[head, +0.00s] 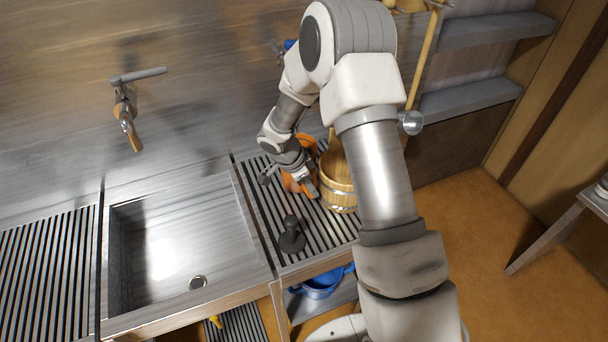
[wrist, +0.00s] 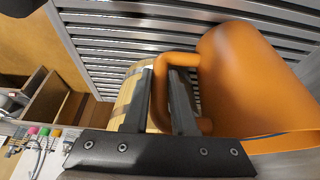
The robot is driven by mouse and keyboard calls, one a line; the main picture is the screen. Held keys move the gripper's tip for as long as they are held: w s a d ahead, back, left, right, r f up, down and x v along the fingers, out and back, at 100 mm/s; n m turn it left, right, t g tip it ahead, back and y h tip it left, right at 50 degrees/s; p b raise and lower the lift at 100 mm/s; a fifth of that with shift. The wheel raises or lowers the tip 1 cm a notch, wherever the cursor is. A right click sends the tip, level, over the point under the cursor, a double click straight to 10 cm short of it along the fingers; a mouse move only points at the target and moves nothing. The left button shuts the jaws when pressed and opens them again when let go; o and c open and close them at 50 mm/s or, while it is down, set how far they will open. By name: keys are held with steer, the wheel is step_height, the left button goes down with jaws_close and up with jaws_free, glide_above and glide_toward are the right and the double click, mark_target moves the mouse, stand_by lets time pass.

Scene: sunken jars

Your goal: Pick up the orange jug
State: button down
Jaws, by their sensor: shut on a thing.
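The orange jug (head: 290,184) stands on the slatted rack right of the sink in the head view, partly hidden by my gripper (head: 312,190). In the wrist view the jug (wrist: 243,75) fills the right side, with its handle (wrist: 172,62) pointing left. My gripper (wrist: 165,100) is shut on that handle, one finger on each side of it. The jug's base is out of view in the wrist picture, so I cannot tell whether it touches the rack.
A wooden bucket (head: 337,180) with metal bands stands close beside the jug on the right. A dark plunger-like object (head: 291,236) stands on the rack (head: 262,207) in front. The sink (head: 180,235) on the left is empty. A blue pot (head: 320,285) sits below.

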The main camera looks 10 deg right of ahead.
steer(key=shift+r, duration=0.2)
steer(key=shift+r+b, duration=0.5)
steer(key=shift+r, duration=1.15)
steer(key=s+a+b, duration=0.1)
steer(key=a, duration=0.7)
steer(key=s+a+b, duration=0.2)
steer(key=a, duration=0.7)
steer(key=shift+s+a, duration=0.25)
steer(key=shift+s, duration=0.05)
steer(key=c, duration=1.4)
jaws_free()
steer(key=shift+c, duration=0.2)
jaws_close()
